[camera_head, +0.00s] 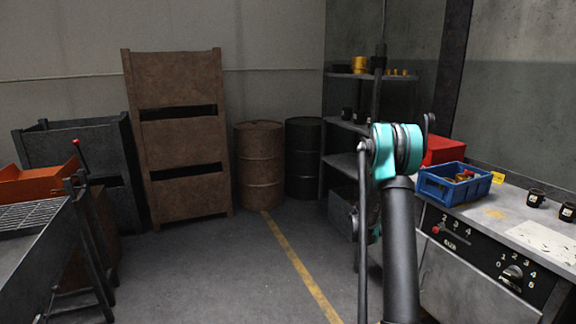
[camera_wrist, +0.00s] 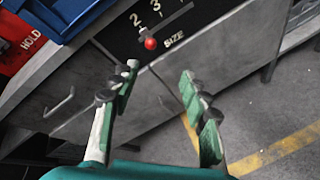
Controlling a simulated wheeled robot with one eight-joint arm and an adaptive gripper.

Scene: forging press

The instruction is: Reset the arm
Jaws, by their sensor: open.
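My gripper (camera_wrist: 165,110) is open in the wrist view, with its two green-padded fingers well apart and nothing between them. Beyond the fingers is the front of a grey cabinet (camera_wrist: 70,110) with a handle. My arm stands upright right of the middle in the head view, with a teal joint near the top. The gripper itself cannot be made out in the head view.
A control panel (camera_head: 487,259) with numbered scales fronts the bench (camera_head: 505,207) at right. On the bench are a blue crate (camera_head: 455,184), a red box (camera_head: 445,150) and dark cups (camera_head: 536,197). Two drums (camera_head: 260,165) and a shelf (camera_head: 345,124) stand behind. The middle floor is clear.

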